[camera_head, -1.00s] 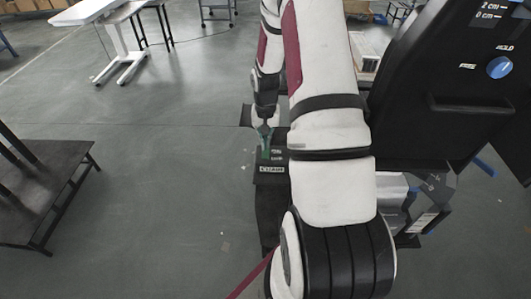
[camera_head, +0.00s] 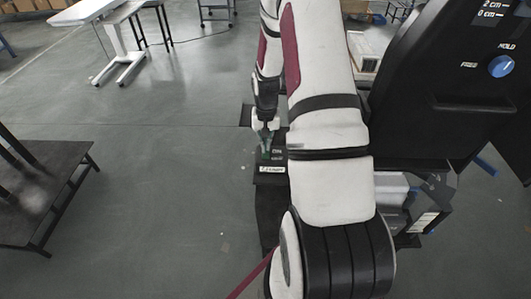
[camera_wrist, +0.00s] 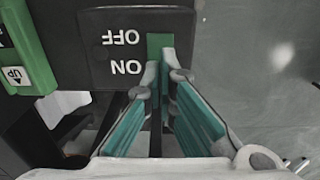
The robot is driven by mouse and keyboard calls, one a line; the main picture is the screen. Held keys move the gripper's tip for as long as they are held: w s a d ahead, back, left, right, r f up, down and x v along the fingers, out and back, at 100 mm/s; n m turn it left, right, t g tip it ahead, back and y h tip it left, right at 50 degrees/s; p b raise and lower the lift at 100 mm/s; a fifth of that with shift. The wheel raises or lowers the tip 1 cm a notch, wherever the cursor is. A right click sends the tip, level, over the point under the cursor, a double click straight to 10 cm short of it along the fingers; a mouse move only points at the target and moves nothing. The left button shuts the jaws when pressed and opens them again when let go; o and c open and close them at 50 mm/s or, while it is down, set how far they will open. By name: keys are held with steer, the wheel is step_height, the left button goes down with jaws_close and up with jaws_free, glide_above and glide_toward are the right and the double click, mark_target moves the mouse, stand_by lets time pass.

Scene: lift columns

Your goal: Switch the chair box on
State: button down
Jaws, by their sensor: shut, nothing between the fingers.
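The chair box in the wrist view (camera_wrist: 100,65) is a dark box with OFF and ON printed upside down on its face. A green switch (camera_wrist: 160,42) sits beside the OFF label. My gripper (camera_wrist: 161,72) is shut and empty, with its fingertips at the near end of the green switch, level with the ON label. I cannot tell whether they touch it. In the head view the box (camera_head: 270,169) stands low, left of my arm, with my gripper (camera_head: 267,150) at its top.
In the wrist view a green panel with an UP arrow (camera_wrist: 22,60) is left of the box. In the head view a tall black panel with a blue knob (camera_head: 501,67) stands right of my arm. A dark platform (camera_head: 45,185) is at left; open floor lies between.

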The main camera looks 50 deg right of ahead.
steer(key=shift+f, duration=0.5)
steer(key=shift+r+p, duration=1.1)
steer(key=shift+r, duration=2.45)
steer(key=s+a+r+n+t, duration=0.1)
steer(key=a+r+n, duration=0.1)
steer(key=a+r, duration=0.45)
steer(key=a+r+n+t+h, duration=0.1)
steer(key=a+r, duration=0.3)
steer(key=r, duration=0.6)
steer(key=s+a+r+n+t, duration=0.1)
steer(key=a+r+n, duration=0.1)
steer(key=a+r, duration=0.45)
steer(key=s+a+r+n+t, duration=0.1)
steer(key=s+a+r+n, duration=0.1)
steer(key=s+a+r, duration=0.3)
steer(key=s+a+r+n+t+y, duration=0.1)
steer(key=s+a+r, duration=0.4)
steer(key=s, duration=0.6)
steer(key=shift+a+r+n+t, duration=0.35)
steer(key=shift+a+n, duration=0.3)
steer(key=shift+n, duration=0.15)
